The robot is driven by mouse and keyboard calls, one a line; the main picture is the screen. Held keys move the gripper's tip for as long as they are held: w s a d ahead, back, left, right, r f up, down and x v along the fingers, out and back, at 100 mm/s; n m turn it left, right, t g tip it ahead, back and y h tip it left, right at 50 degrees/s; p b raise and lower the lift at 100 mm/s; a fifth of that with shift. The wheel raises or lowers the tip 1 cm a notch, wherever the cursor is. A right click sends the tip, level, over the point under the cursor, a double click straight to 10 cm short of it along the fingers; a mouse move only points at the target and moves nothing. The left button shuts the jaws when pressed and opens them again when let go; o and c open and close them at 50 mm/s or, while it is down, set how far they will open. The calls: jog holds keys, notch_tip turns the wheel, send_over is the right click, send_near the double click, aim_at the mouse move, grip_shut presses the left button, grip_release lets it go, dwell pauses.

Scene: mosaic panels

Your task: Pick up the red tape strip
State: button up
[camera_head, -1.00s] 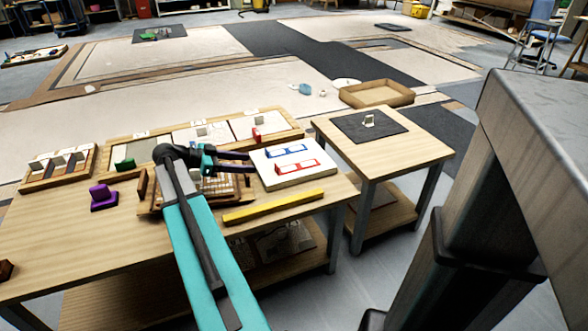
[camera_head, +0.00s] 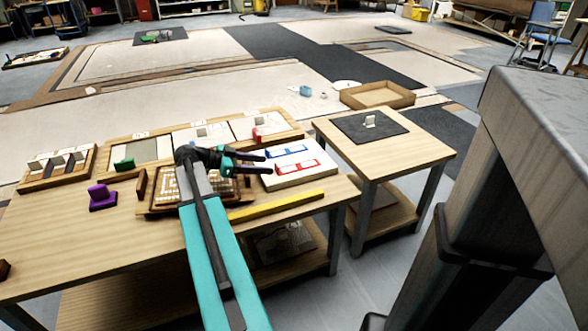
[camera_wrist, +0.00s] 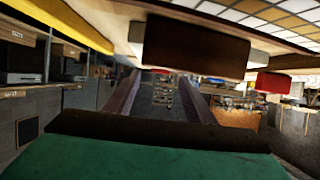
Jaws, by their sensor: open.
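My gripper (camera_head: 268,164) is open and empty, with its two dark fingers pointing right, at the left edge of the white board (camera_head: 310,178). A red outlined piece (camera_head: 299,168) lies on that board in front of a blue outlined one (camera_head: 287,150). A small upright red block (camera_head: 257,135) stands beyond my gripper on the long wooden tray. I cannot tell which red thing is the tape strip. In the wrist view, a red block (camera_wrist: 273,82) shows right of the fingers, and a large dark brown block (camera_wrist: 195,48) is close by.
A yellow bar (camera_head: 277,205) lies along the table's front edge. A purple block (camera_head: 102,196) and a green block (camera_head: 124,164) stand to the left. A patterned wooden panel (camera_head: 160,203) lies below my wrist. A side table (camera_head: 400,153) stands at right.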

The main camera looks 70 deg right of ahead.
aim_at(276, 166)
jog(key=shift+b+x, duration=0.6)
jog(key=shift+x, duration=1.6)
jog(key=shift+c, duration=0.4)
jog(key=c, duration=1)
